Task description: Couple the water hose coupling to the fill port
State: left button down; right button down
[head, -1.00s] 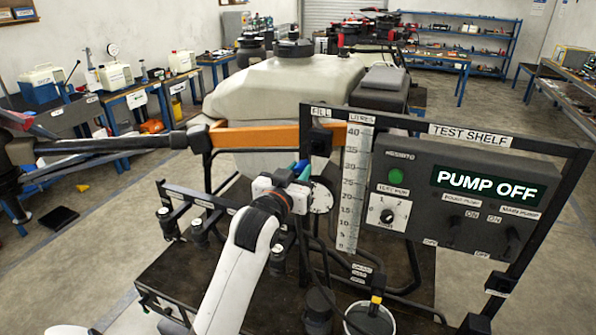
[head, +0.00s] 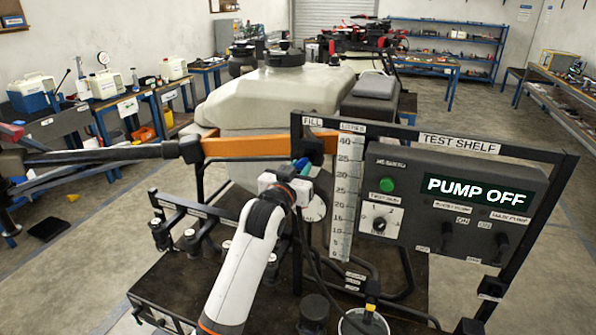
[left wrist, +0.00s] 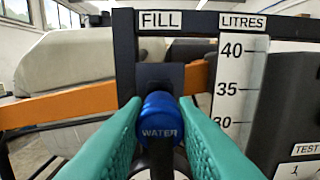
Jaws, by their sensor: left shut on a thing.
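My left gripper (head: 301,170) is at the frame just below the FILL label. In the left wrist view its green fingers (left wrist: 158,130) are shut on the blue coupling (left wrist: 160,112) marked WATER. The coupling points ahead at the dark fill port plate (left wrist: 160,76) under the FILL label, in line with it. The port opening is hidden behind the coupling, so I cannot tell whether they touch. In the head view the dark fill port block (head: 313,150) is right beside the gripper tips. My right gripper is not in view.
The litre scale (head: 347,195) and the pump panel (head: 455,205) reading PUMP OFF stand right of the port. A large pale tank (head: 275,95) is behind the frame. A dark hose runs down by the gripper.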

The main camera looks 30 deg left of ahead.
pick_arm(q)
jog(key=shift+r+p, duration=0.1)
jog(key=shift+p, duration=0.75)
dwell(1.4)
jog(key=shift+x, duration=1.35)
jog(key=c, duration=1.1)
grip_release()
jog(key=shift+s, duration=0.15)
jog(key=shift+s+d+b, duration=0.15)
jog(key=shift+s+b, duration=0.2)
jog(key=shift+b, duration=0.05)
jog(key=b+v, duration=0.3)
jog(key=v, duration=0.8)
